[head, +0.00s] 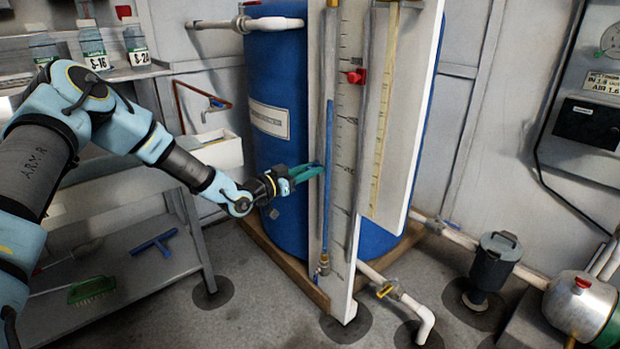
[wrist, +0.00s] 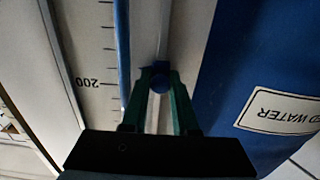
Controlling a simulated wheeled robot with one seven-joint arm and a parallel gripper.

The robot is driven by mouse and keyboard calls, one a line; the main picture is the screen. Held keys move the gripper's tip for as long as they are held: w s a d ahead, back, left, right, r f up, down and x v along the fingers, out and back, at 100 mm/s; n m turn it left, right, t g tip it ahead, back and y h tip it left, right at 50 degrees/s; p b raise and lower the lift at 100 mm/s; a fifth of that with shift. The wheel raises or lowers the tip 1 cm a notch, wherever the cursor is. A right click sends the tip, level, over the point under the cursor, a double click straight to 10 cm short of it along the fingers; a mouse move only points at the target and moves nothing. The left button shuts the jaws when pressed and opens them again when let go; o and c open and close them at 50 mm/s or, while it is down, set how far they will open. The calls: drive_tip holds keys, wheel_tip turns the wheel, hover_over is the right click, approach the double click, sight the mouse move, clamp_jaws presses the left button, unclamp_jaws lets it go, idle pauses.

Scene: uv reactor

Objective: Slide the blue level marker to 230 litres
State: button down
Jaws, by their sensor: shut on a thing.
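The blue level marker (wrist: 159,80) is a small blue piece with a round knob. It sits between the green fingertips of my gripper (wrist: 159,75), which is shut on it. In the wrist view the marker is roughly level with the upside-down 200 mark on the scale (wrist: 96,40). In the head view my gripper (head: 312,170) reaches the left edge of the tall white gauge board (head: 341,230). The marker is mostly hidden there by the fingers. A blue column fills the sight tube (head: 329,140) beside the scale to well above my gripper.
A red pointer (head: 356,76) sits higher on the scale. A second yellow-marked scale (head: 384,120) stands to its right. The blue water tank (head: 276,90) is behind. Pipes with a yellow-handled valve (head: 388,290) lie low, and a shelf (head: 190,235) stands left.

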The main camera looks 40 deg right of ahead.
sight(321, 128)
wheel_tip(321, 128, up, 11)
drive_tip(key=p, duration=0.3)
drive_tip(key=shift+f+p, duration=0.15)
drive_tip(key=shift+p, duration=0.2)
drive_tip(key=c, duration=1)
unclamp_jaws()
drive_tip(key=shift+a, duration=0.1)
drive_tip(key=a, duration=1)
drive_tip(key=shift+w+a, duration=0.35)
